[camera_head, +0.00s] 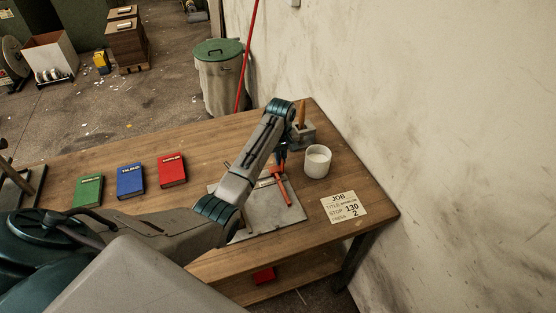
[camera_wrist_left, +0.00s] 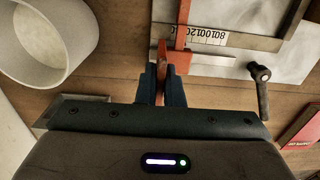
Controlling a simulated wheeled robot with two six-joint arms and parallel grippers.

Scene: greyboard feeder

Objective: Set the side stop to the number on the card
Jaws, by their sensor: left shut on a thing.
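The job card (camera_head: 343,207) lies at the right of the table and reads STOP 130. The orange-red side stop (camera_head: 281,188) lies on the grey metal plate (camera_head: 283,219). My left gripper (camera_head: 281,156) is at the far end of the stop. In the left wrist view, its fingers (camera_wrist_left: 162,82) are shut on the upright orange tab of the stop (camera_wrist_left: 182,28). A white scale (camera_wrist_left: 207,37) beside the stop shows numbers upside down, about 80 to 120; the exact setting is unclear. A dark clamp lever (camera_wrist_left: 260,75) stands near the scale. My right gripper is out of view.
A white cup (camera_head: 317,161) stands close to the right of my left gripper. A grey holder (camera_head: 302,134) with a wooden handle stands behind. Red (camera_head: 172,170), blue (camera_head: 130,181) and green (camera_head: 88,190) books lie left. A wall bounds the right side.

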